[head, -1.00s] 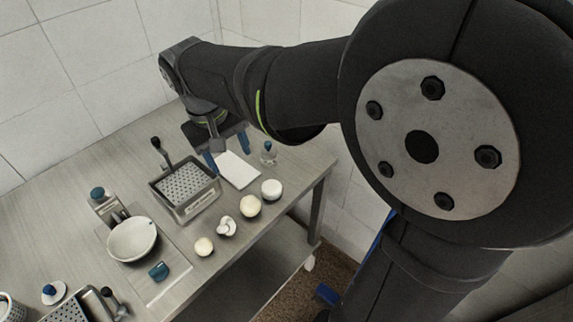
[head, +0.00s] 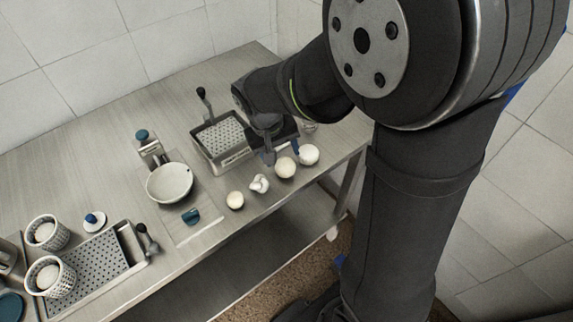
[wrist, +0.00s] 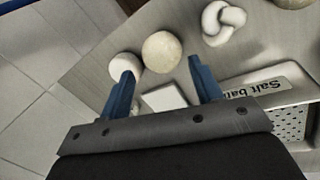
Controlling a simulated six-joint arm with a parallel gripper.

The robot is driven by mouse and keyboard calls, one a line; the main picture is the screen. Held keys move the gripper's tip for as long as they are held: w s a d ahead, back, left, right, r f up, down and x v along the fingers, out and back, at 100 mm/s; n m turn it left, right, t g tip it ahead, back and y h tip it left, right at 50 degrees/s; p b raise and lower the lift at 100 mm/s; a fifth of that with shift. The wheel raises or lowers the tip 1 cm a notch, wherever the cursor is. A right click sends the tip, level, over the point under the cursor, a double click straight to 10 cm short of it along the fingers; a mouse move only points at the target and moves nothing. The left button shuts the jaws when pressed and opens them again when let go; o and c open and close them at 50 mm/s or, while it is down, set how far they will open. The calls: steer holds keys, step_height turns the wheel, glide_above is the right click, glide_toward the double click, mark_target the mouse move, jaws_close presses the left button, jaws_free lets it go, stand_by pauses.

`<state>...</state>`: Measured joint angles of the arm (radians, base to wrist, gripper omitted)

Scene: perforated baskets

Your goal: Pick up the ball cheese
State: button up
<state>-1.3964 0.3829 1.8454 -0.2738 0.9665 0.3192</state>
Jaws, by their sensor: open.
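A round cream ball cheese (head: 285,168) rests near the table's front edge, between a white round cheese (head: 309,155) and a white knotted cheese (head: 259,184). A smaller pale round cheese (head: 235,200) lies further left. My gripper (head: 272,155) is open and empty, above the table just behind the row. In the wrist view, the cream ball cheese (wrist: 161,52) shows between and beyond the two blue fingers, with the white round cheese (wrist: 122,64) partly behind the left finger. The knotted cheese (wrist: 222,24) is to the right. I cannot tell the fingers' height exactly.
A perforated tray (head: 222,138) labelled with salt stands behind and left of the gripper. A white board (wrist: 165,97) lies under the gripper. A white bowl (head: 169,183) stands further left. The table's front edge is close to the cheeses.

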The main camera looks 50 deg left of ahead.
mark_target(283, 161)
steer(key=x, duration=0.5)
steer(key=shift+a, duration=0.15)
steer(key=c, duration=0.8)
